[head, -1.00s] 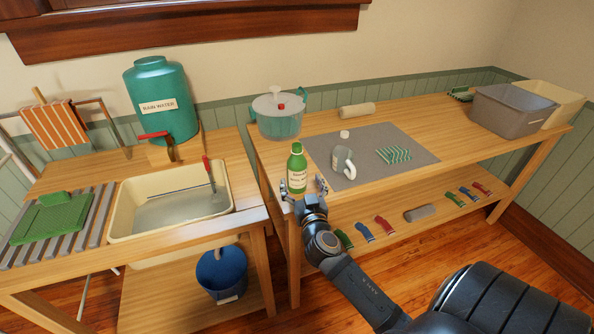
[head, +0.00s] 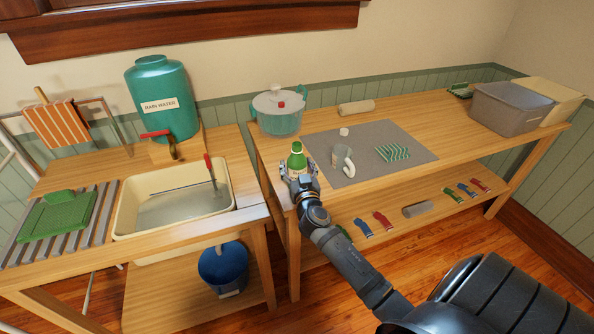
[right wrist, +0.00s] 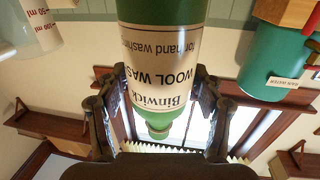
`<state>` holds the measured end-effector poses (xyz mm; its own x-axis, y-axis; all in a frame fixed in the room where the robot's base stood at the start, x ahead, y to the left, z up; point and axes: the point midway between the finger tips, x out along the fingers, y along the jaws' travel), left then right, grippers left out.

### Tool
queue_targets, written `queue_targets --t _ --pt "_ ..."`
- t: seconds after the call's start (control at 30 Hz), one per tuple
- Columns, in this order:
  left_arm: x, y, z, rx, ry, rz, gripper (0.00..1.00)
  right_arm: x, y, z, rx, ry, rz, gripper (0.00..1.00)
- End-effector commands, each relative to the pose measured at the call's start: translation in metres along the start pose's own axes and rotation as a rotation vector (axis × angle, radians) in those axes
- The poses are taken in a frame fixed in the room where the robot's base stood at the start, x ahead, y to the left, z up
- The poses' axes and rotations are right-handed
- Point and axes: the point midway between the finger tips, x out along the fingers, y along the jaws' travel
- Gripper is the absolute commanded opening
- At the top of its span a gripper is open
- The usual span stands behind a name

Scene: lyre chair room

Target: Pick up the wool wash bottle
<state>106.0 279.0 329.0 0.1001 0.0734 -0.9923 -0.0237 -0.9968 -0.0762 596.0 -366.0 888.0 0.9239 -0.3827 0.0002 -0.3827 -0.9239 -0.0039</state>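The wool wash bottle (head: 297,161), green with a cream label, stands upright near the front left corner of the right-hand table (head: 440,120). My right gripper (head: 300,172) is in front of it, its fingers spread on both sides of the bottle. In the right wrist view the bottle (right wrist: 160,55) appears upside down between the fingers (right wrist: 158,88), its label reading "Binwick Wool Wash". The fingers look open; I cannot tell whether either one touches the bottle. The bottle's lower part is hidden by my gripper in the head view. My left gripper is not in view.
A grey mat (head: 395,137) to the right holds a measuring jug (head: 342,159) and a green striped item (head: 393,152). A basin (head: 127,218) sits on the left table. Grey bin (head: 508,108) is far right.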

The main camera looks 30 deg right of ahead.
Motion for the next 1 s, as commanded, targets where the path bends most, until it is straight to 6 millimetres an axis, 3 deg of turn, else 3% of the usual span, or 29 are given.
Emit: queue_targets --t 0.03,0.33,0.67,0.87,1.0 --pt "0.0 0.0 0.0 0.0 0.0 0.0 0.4 0.0 0.0 0.0 0.0 0.0 0.0 0.55" --pt "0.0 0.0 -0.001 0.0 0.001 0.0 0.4 0.0 0.0 -0.001 0.0 0.001 0.0 0.16" --pt "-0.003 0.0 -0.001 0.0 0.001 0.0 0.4 0.0 0.0 -0.01 0.001 0.003 0.0 0.16" --pt "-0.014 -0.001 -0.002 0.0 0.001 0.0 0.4 0.0 0.0 -0.05 0.002 0.007 -0.001 0.16" --pt "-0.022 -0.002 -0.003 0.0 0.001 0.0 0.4 0.0 -0.001 -0.096 0.001 0.009 -0.001 0.16"
